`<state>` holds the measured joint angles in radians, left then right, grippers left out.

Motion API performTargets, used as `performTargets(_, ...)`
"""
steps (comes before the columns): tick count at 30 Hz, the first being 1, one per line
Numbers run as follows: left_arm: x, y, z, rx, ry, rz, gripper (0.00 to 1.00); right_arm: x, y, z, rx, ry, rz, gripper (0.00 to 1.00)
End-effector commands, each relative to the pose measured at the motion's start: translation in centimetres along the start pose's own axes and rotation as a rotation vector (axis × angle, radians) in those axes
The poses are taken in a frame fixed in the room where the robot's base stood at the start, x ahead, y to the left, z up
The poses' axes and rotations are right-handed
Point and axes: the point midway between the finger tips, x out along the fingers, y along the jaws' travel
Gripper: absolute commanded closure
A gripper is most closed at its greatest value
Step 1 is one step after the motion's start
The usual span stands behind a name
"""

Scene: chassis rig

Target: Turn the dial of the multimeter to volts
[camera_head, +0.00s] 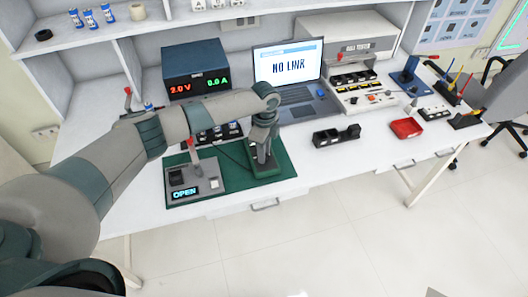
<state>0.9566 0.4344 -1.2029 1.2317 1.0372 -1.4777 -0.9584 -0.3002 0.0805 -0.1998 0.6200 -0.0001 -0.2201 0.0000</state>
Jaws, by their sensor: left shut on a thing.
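My left gripper (262,147) points down over the right part of the green mat (228,172), its arm reaching in from the left. It is shut at the top of a small dark device (266,171), which looks like the multimeter. The fingers cover the dial, so its setting cannot be read. My right gripper is not in view.
Left on the mat is a grey fixture (207,186) with a red lever and an "OPEN" display. Behind stand a power supply (196,75) and a laptop (287,66) reading "NO LINK". A black holder (336,137) and red tray (407,128) sit right; white table between is clear.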

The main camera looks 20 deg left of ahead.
Motion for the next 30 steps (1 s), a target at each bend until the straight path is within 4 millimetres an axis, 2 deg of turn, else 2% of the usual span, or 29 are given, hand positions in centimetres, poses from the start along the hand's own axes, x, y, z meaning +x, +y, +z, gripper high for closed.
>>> performTargets(9,-0.2,-0.1,0.0,0.002,0.001,-0.003,0.99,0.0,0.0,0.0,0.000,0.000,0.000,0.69)
performTargets(10,-0.2,-0.1,0.0,0.002,0.001,-0.003,0.75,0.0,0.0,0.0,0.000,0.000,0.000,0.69)
performTargets(12,-0.1,-0.1,0.0,0.001,0.001,-0.003,0.58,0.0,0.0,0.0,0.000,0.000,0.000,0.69)
performTargets(23,-0.1,-0.1,0.0,0.001,0.001,-0.001,0.58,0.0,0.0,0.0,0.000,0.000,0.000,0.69)
performTargets(30,-1.6,-0.1,0.0,0.002,0.001,-0.002,0.58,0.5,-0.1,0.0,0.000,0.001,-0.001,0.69)
